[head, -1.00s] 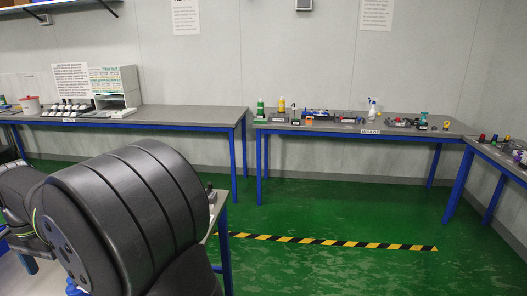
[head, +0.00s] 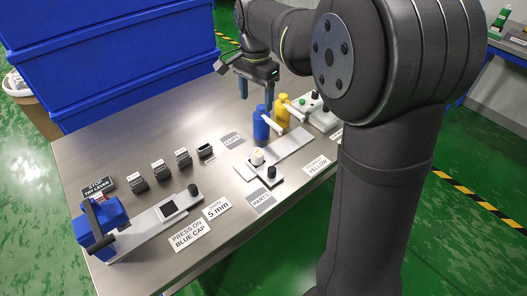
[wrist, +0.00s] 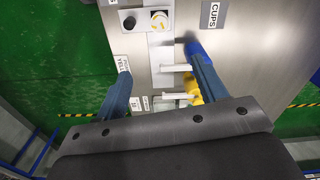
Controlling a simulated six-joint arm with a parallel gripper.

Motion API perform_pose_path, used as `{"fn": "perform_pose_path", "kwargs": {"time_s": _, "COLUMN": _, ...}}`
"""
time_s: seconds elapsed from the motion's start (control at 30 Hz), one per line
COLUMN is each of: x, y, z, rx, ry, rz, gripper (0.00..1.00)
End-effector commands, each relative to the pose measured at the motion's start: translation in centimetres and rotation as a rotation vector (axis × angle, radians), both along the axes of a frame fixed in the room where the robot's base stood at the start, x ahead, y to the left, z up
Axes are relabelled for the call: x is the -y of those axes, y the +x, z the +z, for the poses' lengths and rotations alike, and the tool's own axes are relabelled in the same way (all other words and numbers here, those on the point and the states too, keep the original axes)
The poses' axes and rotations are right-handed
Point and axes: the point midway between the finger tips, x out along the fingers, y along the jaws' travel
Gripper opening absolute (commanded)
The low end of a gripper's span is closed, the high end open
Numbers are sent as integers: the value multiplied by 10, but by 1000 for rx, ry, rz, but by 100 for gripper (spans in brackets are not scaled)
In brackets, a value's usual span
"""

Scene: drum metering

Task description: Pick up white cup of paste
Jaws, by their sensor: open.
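The white cup of paste (head: 257,157) stands upright on a metal plate (head: 290,145) on the steel table. It also shows near the top of the wrist view (wrist: 159,20), with yellow on it. My gripper (head: 256,93) is open and empty, above the far side of the table, behind the cup and near the pump bottles. In the wrist view its two blue fingers (wrist: 160,65) stand wide apart, with the cup beyond their tips.
A blue pump bottle (head: 261,124) and a yellow pump bottle (head: 282,110) stand close to my gripper, behind the cup. A black knob (head: 271,172) sits beside the cup. A blue lever device (head: 98,222) stands at the near left. Blue crates (head: 120,60) rise behind the table.

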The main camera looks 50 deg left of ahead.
Motion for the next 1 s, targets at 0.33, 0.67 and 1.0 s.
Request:
{"fn": "perform_pose_path", "kwargs": {"time_s": 0.33, "x": 2, "y": 5, "z": -44, "rx": -1, "ry": 0, "rz": 508, "gripper": 65}}
{"fn": "perform_pose_path", "kwargs": {"time_s": 0.67, "x": 3, "y": 5, "z": -83, "rx": -3, "ry": -4, "rz": 589, "gripper": 65}}
{"fn": "perform_pose_path", "kwargs": {"time_s": 1.0, "x": 3, "y": 4, "z": -153, "rx": -3, "ry": -3, "rz": 587, "gripper": 65}}
